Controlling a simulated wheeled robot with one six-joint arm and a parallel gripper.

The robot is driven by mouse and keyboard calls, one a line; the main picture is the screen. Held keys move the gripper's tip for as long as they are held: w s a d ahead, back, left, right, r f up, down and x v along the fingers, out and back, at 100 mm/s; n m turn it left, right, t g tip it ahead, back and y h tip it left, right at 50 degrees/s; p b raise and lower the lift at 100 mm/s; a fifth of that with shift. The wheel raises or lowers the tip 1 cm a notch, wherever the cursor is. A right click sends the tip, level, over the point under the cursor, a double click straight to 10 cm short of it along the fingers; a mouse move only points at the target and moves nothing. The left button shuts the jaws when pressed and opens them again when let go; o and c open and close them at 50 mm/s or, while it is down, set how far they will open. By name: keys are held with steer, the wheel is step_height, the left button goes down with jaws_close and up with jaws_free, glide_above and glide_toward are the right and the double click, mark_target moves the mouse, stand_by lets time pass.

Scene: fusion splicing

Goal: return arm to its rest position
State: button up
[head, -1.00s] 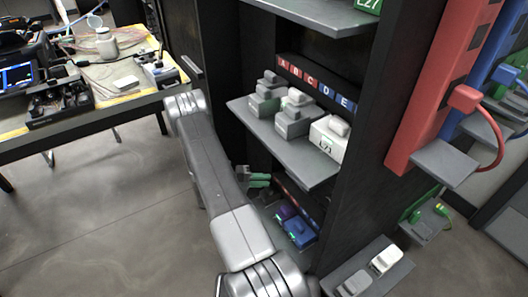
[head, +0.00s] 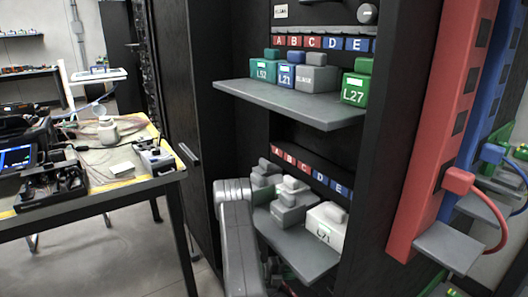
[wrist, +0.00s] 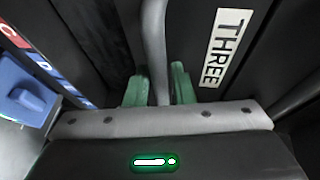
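My arm (head: 238,250) shows at the bottom of the head view, in front of the rack and left of its middle shelf. My gripper (wrist: 158,88) shows in the wrist view, its two green fingers apart. A dark rack wall with a THREE label (wrist: 222,48) is ahead and right. A blue module (wrist: 22,92) is to the left, beside the lettered strip (wrist: 50,75). The gripper cannot be made out clearly in the head view.
The rack's upper shelf (head: 300,107) holds labelled green, blue and grey modules. The middle shelf (head: 300,255) holds grey and white ones. A red post (head: 435,130) with a cable stands right. A workbench (head: 100,200) with equipment is left. Open floor lies between bench and rack.

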steer(key=shift+a, duration=0.3)
